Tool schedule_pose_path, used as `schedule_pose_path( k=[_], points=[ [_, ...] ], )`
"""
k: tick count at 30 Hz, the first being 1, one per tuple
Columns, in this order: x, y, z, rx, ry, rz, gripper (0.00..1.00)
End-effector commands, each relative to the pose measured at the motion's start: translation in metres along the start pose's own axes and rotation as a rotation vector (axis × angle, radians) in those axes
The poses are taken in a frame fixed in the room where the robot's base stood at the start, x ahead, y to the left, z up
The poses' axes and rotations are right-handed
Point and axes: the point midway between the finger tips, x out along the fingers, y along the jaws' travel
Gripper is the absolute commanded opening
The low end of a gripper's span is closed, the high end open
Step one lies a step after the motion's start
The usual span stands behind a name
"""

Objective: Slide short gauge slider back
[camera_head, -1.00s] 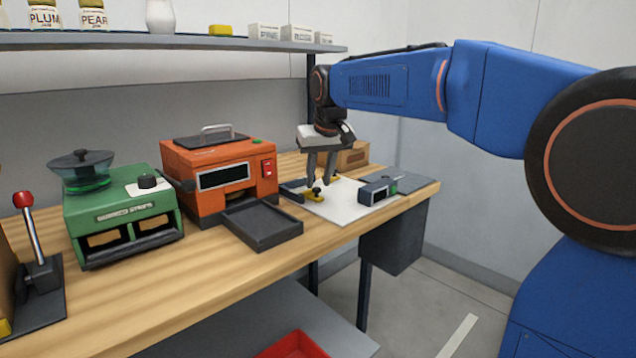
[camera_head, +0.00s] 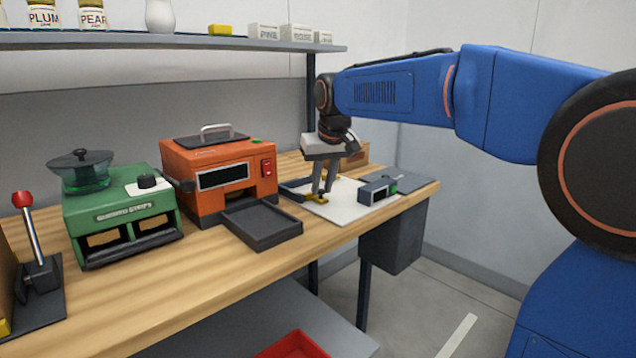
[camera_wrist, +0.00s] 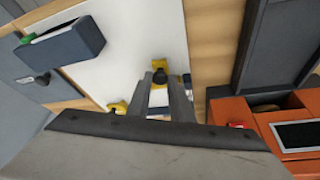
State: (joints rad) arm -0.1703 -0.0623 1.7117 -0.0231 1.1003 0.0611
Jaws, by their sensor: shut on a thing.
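The gauge slider is a small yellow piece (camera_head: 318,198) on the white board (camera_head: 346,207), with a black knob (camera_wrist: 160,76) on top. My gripper (camera_head: 321,192) points down and is shut on this knob. In the wrist view the two fingertips (camera_wrist: 160,82) sit on either side of the knob, and part of the yellow piece (camera_wrist: 159,64) shows just beyond it. Another yellow piece (camera_wrist: 118,108) lies beside the fingers. The fingers hide much of the slider in the head view, and I cannot read any marking for short or long.
A dark grey device with a small display (camera_head: 378,190) stands on the board's right. An orange machine (camera_head: 218,180) with a dark tray (camera_head: 262,226) is to the left, and a green machine (camera_head: 122,220) farther left. A cardboard box (camera_head: 354,155) stands behind. A shelf (camera_head: 170,41) runs above.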

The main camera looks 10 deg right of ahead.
Motion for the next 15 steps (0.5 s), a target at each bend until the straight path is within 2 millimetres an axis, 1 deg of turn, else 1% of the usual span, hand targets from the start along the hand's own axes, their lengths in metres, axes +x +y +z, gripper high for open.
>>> schedule_pose_path(
  k=[1, 6, 10, 15],
  points=[
    [-0.005, 0.004, 0.008, 0.001, 0.002, 0.001, 0.0],
    [-0.014, 0.014, 0.029, 0.002, 0.002, 0.001, 0.0],
    [-0.016, 0.017, 0.038, 0.0, 0.001, 0.001, 0.0],
    [-0.017, 0.018, 0.04, 0.0, 0.0, 0.001, 0.0]
  ],
)
